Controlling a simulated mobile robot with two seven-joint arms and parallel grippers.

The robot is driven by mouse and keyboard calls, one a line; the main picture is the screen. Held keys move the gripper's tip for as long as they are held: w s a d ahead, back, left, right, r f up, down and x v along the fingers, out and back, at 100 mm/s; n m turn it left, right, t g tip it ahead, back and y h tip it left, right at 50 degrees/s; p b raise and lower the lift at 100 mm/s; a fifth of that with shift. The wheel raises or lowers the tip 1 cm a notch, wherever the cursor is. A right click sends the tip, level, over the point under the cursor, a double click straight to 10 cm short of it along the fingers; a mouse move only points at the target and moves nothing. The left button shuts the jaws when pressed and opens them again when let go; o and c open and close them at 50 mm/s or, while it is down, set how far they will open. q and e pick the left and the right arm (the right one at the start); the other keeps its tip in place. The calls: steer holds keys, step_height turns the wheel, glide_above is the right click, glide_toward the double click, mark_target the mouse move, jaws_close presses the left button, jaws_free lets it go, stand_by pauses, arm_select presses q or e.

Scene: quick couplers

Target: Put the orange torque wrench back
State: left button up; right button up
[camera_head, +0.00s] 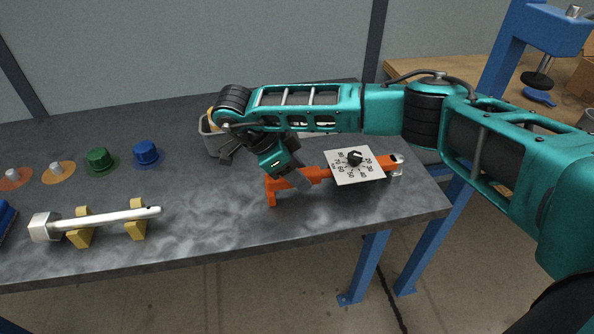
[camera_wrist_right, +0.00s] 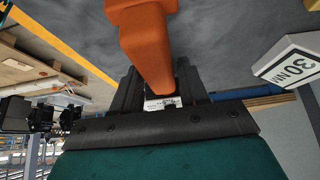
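The orange torque wrench (camera_head: 312,174) is over the right part of the dark table in the head view, its handle end to the left and its metal head to the right. A white square dial plate (camera_head: 342,176) with numbers and a black knob sits across it. My right gripper (camera_head: 298,178) comes down on the handle, one grey finger in front of it. In the right wrist view the orange bar (camera_wrist_right: 147,45) runs between the two dark fingers (camera_wrist_right: 160,88), which look closed on it. Whether the wrench touches the table is hard to tell. My left gripper is out of view.
A white wrench (camera_head: 110,219) rests on two yellow holders (camera_head: 137,230) at the left. Red, orange, green (camera_head: 99,160) and blue (camera_head: 146,152) couplers stand behind it. A "30 NM" sign (camera_wrist_right: 290,62) shows in the wrist view.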

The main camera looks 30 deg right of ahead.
steer(key=o, duration=0.4)
steer(key=shift+f, duration=0.1)
steer(key=p+v, duration=0.1)
steer(key=v, duration=1.2)
